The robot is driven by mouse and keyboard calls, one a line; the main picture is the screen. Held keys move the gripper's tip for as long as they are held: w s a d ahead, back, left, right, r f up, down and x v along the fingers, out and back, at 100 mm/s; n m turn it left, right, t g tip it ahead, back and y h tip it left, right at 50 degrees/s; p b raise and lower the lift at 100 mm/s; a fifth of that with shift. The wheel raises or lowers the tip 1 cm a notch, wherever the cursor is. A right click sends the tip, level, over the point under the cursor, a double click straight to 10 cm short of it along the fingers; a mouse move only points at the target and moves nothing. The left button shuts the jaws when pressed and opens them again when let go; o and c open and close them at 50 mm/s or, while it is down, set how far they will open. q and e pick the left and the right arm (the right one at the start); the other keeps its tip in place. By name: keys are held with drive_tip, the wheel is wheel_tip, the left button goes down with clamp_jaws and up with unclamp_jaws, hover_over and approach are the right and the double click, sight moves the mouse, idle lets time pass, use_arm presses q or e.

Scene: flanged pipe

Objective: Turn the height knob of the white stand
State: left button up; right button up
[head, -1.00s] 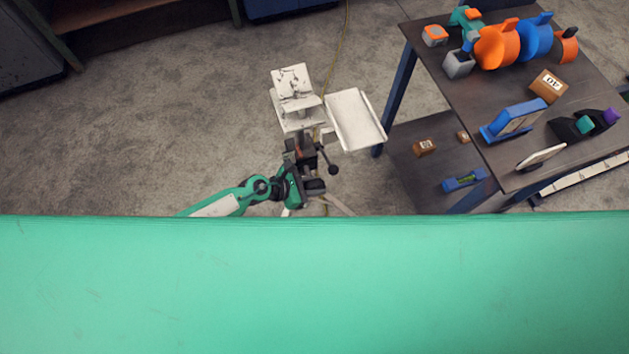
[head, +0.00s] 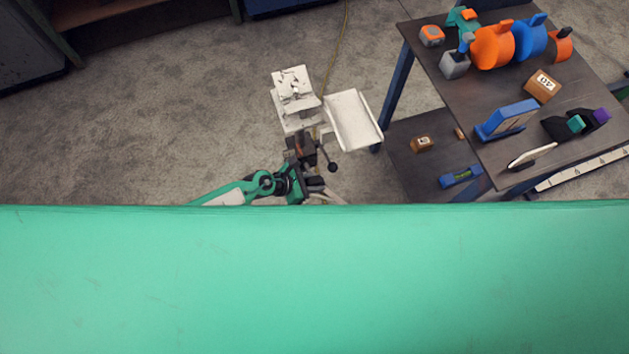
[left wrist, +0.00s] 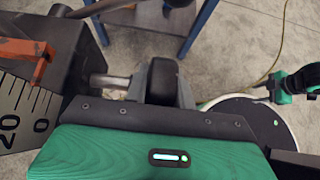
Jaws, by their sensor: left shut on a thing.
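The white stand (head: 297,95) is upper centre in the head view, with a tilted top plate and a white side tray (head: 353,120). Below its top is a dark column with a black ball-ended lever (head: 332,166). My left gripper (head: 304,184) is at the column, below the lever. In the left wrist view, a scale plate (left wrist: 18,110) with an orange pointer (left wrist: 28,58) is at the left. A metal shaft (left wrist: 110,82) runs from the dark block to the gripper's fingers (left wrist: 163,82). The left gripper is shut on the height knob, which the fingers largely hide. My right gripper is out of view.
A dark table (head: 470,110) at the right holds orange and blue objects, a brown block (head: 543,86) and other items. Its lower shelf holds a blue level (head: 461,177). A yellow cable (head: 338,50) runs behind the stand. The floor left of the stand is clear.

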use_arm(q)
drive_tip(key=o, duration=1)
drive_tip(key=shift+a, duration=0.1)
drive_tip(key=v, duration=1.3)
drive_tip(key=shift+s+a+r, duration=0.15)
drive_tip(key=shift+a, duration=0.15)
